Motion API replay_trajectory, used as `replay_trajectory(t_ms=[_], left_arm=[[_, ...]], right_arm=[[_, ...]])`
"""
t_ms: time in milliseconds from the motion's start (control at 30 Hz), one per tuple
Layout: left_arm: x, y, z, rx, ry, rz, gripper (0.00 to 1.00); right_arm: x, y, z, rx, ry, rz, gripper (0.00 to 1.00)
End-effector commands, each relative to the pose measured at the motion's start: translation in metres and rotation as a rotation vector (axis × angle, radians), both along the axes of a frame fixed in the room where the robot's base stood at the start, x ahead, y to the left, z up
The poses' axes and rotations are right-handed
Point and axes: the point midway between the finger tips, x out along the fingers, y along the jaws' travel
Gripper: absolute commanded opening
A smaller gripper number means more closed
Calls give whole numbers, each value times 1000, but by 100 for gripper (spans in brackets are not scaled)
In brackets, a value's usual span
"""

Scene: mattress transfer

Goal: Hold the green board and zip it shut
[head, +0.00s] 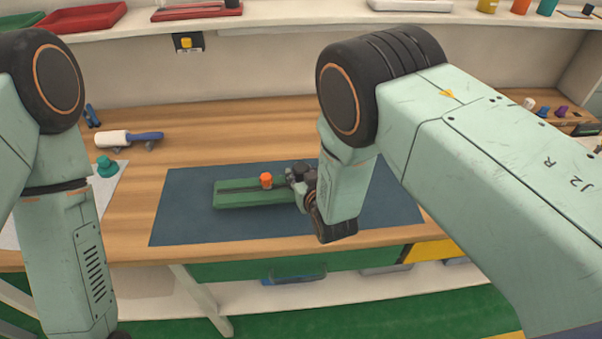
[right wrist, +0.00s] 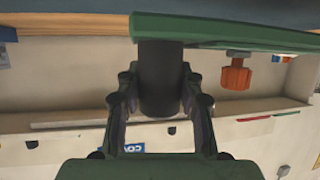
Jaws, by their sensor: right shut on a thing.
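The green board (head: 240,201) lies flat on the dark blue mat, with a dark zip strip (head: 237,188) along its top. An orange zip pull (head: 266,179) stands on the strip, right of the board's middle. My right gripper (head: 298,178) is at the board's right end. In the right wrist view, which is upside down, its fingers (right wrist: 158,90) are shut on a dark post (right wrist: 159,68) that stands on the green board (right wrist: 225,32). The orange pull (right wrist: 236,74) is apart from the fingers there. My left gripper is out of view; only its arm shows at the left.
The blue mat (head: 180,215) has free room left of the board. A white roller with a blue handle (head: 128,138) and a teal knob-like piece (head: 107,168) lie at the left. A red tray (head: 85,18) is on the back shelf.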

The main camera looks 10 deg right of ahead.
Motion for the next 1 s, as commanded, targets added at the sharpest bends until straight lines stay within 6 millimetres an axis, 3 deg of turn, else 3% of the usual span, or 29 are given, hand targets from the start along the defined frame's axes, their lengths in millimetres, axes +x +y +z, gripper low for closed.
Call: replay_trajectory(t_ms=[1000], left_arm=[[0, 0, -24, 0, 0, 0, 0]], right_arm=[[1, 0, -26, 2, -3, 0, 0]])
